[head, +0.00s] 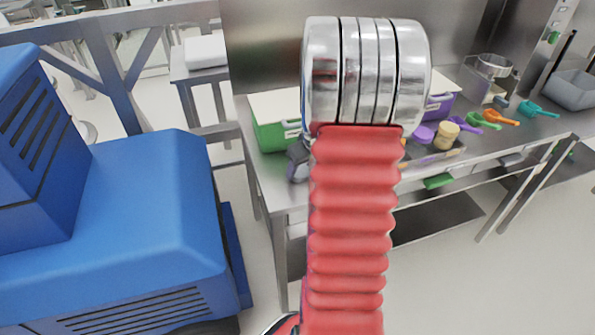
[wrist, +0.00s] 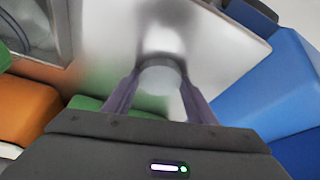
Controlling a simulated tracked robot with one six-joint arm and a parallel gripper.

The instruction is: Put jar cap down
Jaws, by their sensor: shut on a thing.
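In the wrist view my gripper (wrist: 158,92) has its two dark purple fingers on either side of a small round pale piece (wrist: 160,76), shut on it. The piece may be the jar cap or a knob on it; its blurred outline does not let me tell. A large pale grey, blurred surface (wrist: 230,45) lies behind it, and I cannot tell whether the two touch. In the head view my red and silver arm hides much of the table, and no held cap can be made out there.
A green bin (head: 270,137) with a white lid stands on the steel table (head: 283,190). A purple bin (head: 442,105) stands right of my arm. Several coloured scoops, including a teal one (head: 538,109), lie farther right. An orange thing (wrist: 22,108) shows in the wrist view.

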